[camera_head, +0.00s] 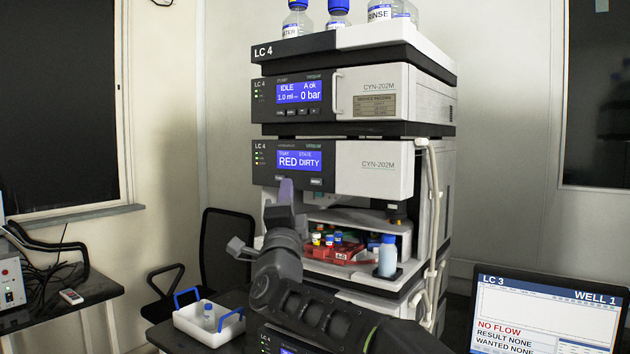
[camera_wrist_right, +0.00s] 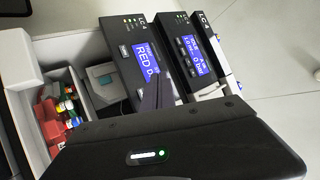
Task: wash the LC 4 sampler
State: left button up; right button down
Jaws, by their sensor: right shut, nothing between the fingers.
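The LC 4 sampler (camera_head: 350,163) is the middle module of the stack, and its blue screen (camera_head: 299,160) reads tray RED, state DIRTY. Small buttons (camera_head: 315,181) sit under the screen. The sampler's screen also shows in the right wrist view (camera_wrist_right: 146,58). My right gripper (camera_head: 286,184) is shut and empty, its fingers pointing up at the sampler's front just below the screen. It hides the left button area there. In the wrist view its fingers (camera_wrist_right: 157,88) overlap the panel beside the screen; I cannot tell whether they touch it. My left gripper is not in view.
Below the sampler an open bay holds a red tray (camera_head: 333,254) of vials and a pale blue bottle (camera_head: 387,255). The pump module (camera_head: 352,93) above reads IDLE, 0 bar. A white carrier (camera_head: 187,323) with blue handles stands lower left. A laptop (camera_head: 545,310) is lower right.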

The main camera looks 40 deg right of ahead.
aim_at(316, 182)
jog(key=shift+w+d+p, duration=0.2)
jog(key=shift+w+d, duration=0.15)
jog(key=shift+d, duration=0.8)
jog(key=shift+w+d+p, duration=0.25)
jog(key=shift+w+d, duration=0.1)
jog(key=shift+d, duration=0.8)
jog(key=shift+w+d+p, duration=0.2)
jog(key=shift+w+d, duration=0.15)
jog(key=shift+d, duration=0.8)
jog(key=shift+d, duration=0.1)
jog(key=shift+d+f, duration=0.1)
jog(key=shift+d, duration=0.05)
jog(key=shift+w+d+b, duration=0.1)
jog(key=shift+d+b, duration=0.05)
jog(key=shift+b, duration=0.15)
